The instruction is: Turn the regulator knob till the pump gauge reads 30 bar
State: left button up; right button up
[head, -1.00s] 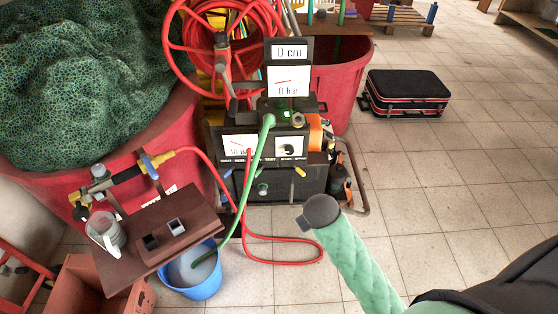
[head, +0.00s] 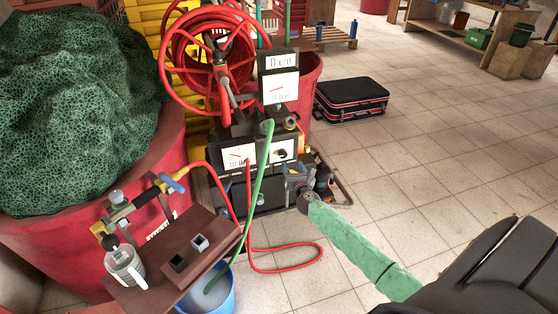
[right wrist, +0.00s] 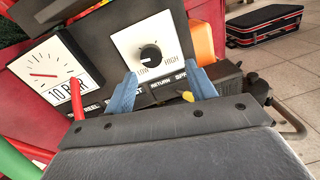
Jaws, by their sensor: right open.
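The pump's front panel shows a white gauge (head: 237,156) with a red needle. In the right wrist view this gauge (right wrist: 42,68) has a label reading 10 BAR. To its right is the black regulator knob (right wrist: 151,54) on a white plate marked LOW and HIGH; its white mark points left, toward the LOW side. The knob also shows small in the head view (head: 281,154). My right gripper (right wrist: 162,90) is open, its two blue fingers in front of and below the knob, one to each side, not touching it. My left gripper is not in view.
A yellow-tipped lever (right wrist: 187,96) sits low on the panel near my right finger. A red hose (head: 248,195) and a green hose (head: 262,180) hang before the panel. An upper display (head: 282,63) reads 0 cm. A black suitcase (head: 351,98) lies behind on open tiled floor.

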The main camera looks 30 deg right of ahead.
aim_at(284, 156)
jog(key=shift+w+d+f+n+y, duration=0.15)
jog(key=shift+w+n, duration=0.35)
jog(key=shift+w, duration=0.8)
jog(key=shift+w+d+r+n+y, duration=0.1)
jog(key=shift+w+n, duration=0.4)
jog(key=shift+w, duration=0.85)
jog(key=shift+w+d+f+n+y, duration=0.15)
jog(key=shift+w+n, duration=0.35)
jog(key=shift+w, duration=0.8)
jog(key=shift+r, duration=0.1)
jog(key=shift+c, duration=0.3)
jog(key=c, duration=0.9)
